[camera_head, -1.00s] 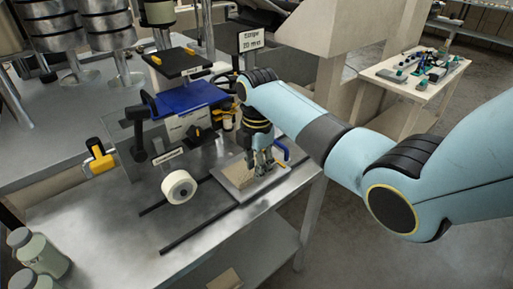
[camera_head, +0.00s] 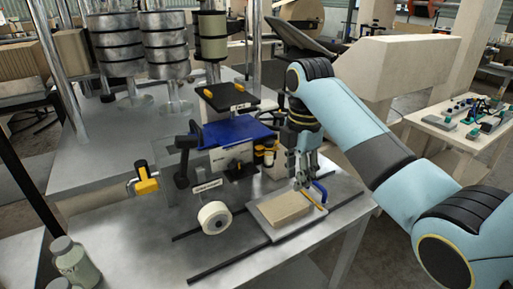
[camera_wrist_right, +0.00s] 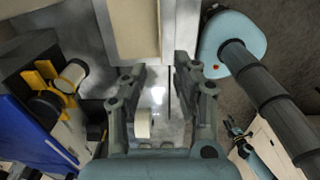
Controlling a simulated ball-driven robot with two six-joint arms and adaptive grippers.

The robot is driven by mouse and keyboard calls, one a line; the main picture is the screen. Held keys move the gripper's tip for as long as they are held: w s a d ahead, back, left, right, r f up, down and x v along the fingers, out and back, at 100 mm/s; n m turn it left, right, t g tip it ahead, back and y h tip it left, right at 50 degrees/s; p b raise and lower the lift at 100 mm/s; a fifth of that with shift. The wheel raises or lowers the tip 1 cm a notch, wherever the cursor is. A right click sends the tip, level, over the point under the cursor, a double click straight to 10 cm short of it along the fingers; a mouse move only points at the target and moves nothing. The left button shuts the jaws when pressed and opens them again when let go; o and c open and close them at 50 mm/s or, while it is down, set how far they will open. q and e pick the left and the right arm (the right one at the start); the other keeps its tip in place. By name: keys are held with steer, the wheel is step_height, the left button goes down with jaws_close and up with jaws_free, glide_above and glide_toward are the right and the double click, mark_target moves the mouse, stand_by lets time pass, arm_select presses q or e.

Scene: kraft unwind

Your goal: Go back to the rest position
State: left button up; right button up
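My right gripper (camera_head: 306,182) hangs above the back edge of a flat grey tray (camera_head: 262,213) with a brown block (camera_head: 291,208) on it. In the right wrist view its two fingers (camera_wrist_right: 159,70) are spread apart with nothing held between them. The brown block (camera_wrist_right: 131,28) shows beyond the fingertips there, apart from them. My left gripper is not in view.
A bench machine with a blue plate (camera_head: 236,134), a yellow-handled lever (camera_head: 146,180) and a white roll (camera_head: 214,217) stands left of the gripper. A jar (camera_head: 73,262) is at lower left. A small table (camera_head: 455,130) with parts is at right. The front of the metal bench is clear.

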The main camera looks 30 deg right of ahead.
steer(key=s+a+f+m+t, duration=0.15)
steer(key=s+f+m, duration=0.25)
steer(key=s+m, duration=0.65)
steer(key=s+a+r+m+t+h, duration=0.15)
steer(key=s+m, duration=0.25)
steer(key=s, duration=0.4)
steer(key=s+r+m+y, duration=0.1)
steer(key=s+r+m, duration=0.2)
steer(key=s, duration=0.4)
step_height(320, 180, down, 33)
steer(key=s+d+b, duration=0.2)
steer(key=b, duration=0.7)
steer(key=s+f+g+b, duration=0.1)
steer(key=s+f+b, duration=0.3)
steer(key=s+f, duration=0.5)
steer(key=s+d+f+g+b, duration=0.1)
steer(key=s+f+b, duration=0.2)
steer(key=s+f, duration=0.7)
step_height(320, 180, down, 7)
steer(key=shift+f+m+b, duration=0.15)
steer(key=shift+m+b, duration=0.2)
steer(key=shift+m, duration=0.1)
